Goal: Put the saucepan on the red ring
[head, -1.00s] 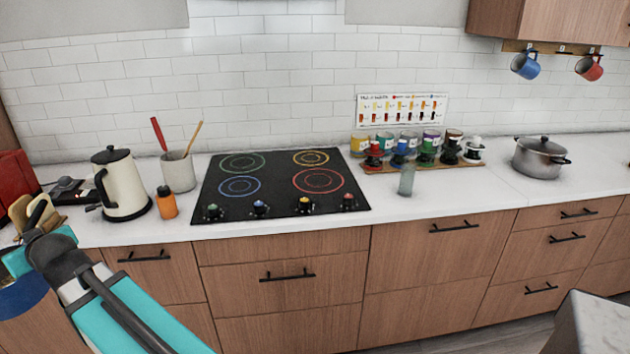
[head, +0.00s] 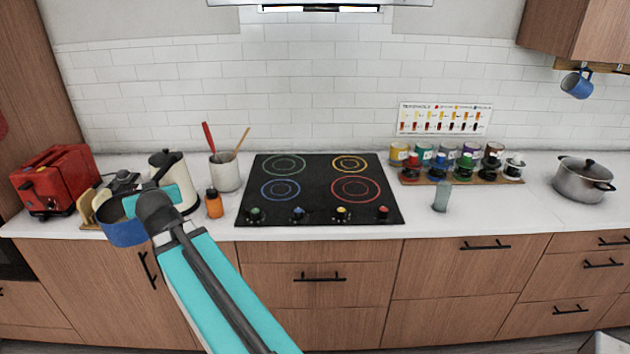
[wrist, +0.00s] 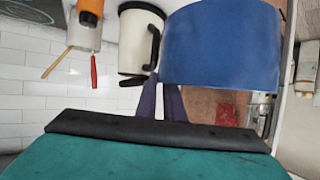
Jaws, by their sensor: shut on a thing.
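The blue saucepan (head: 122,233) is held in the air at the left, in front of the counter edge. It also fills the upper right of the wrist view (wrist: 222,45). My gripper (wrist: 161,100) is shut on it at its near side; the handle itself is hard to make out between the fingers. The red ring (head: 356,189) is the front right marking on the black cooktop (head: 322,208). It is bare and well to the right of the saucepan.
A cream kettle (head: 183,196), an orange bottle (head: 214,204) and a utensil crock (head: 225,176) stand between saucepan and cooktop. A red toaster (head: 52,188) is at the left. A small translucent glass (head: 441,197) stands right of the cooktop. A lidded grey pot (head: 580,184) is farther right.

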